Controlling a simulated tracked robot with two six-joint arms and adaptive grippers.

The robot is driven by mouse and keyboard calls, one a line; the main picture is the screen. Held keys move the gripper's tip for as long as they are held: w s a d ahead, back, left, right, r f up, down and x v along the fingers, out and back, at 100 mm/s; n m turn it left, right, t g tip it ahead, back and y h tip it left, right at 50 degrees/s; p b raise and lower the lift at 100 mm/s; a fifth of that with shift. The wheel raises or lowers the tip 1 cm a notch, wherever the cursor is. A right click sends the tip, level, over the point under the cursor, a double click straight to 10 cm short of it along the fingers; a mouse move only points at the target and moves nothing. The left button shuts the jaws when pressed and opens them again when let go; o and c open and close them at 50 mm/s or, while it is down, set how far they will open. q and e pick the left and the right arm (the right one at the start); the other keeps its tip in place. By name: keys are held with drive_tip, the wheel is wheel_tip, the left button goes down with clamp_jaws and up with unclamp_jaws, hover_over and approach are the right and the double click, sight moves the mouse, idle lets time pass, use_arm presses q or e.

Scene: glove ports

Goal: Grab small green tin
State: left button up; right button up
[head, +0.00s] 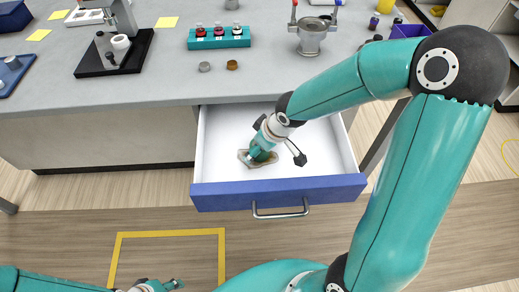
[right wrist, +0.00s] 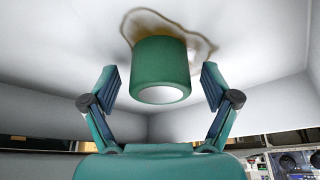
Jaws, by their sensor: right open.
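The small green tin (right wrist: 160,66) stands between the two fingers of my right gripper (right wrist: 159,80) in the right wrist view. The fingers are open, with a gap on each side of the tin. In the head view my right gripper (head: 257,146) reaches down into the white drawer (head: 325,150), and the tin (head: 265,157) is mostly hidden behind it. A brown-edged stain or puddle (head: 245,158) lies around the tin on the drawer floor. My left gripper (head: 168,286) is at the bottom edge of the head view, away from the drawer; its fingers are too small to judge.
The drawer is pulled out, with a blue front (head: 230,196) and a metal handle (head: 282,213). The grey bench (head: 150,85) lies beyond it. It carries a teal vial rack (head: 218,43), a microscope (head: 113,45) and a metal pot (head: 312,38). The drawer's right side looks clear.

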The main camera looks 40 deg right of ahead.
drive_tip(key=c, duration=1.3)
drive_tip(key=shift+r, duration=0.2)
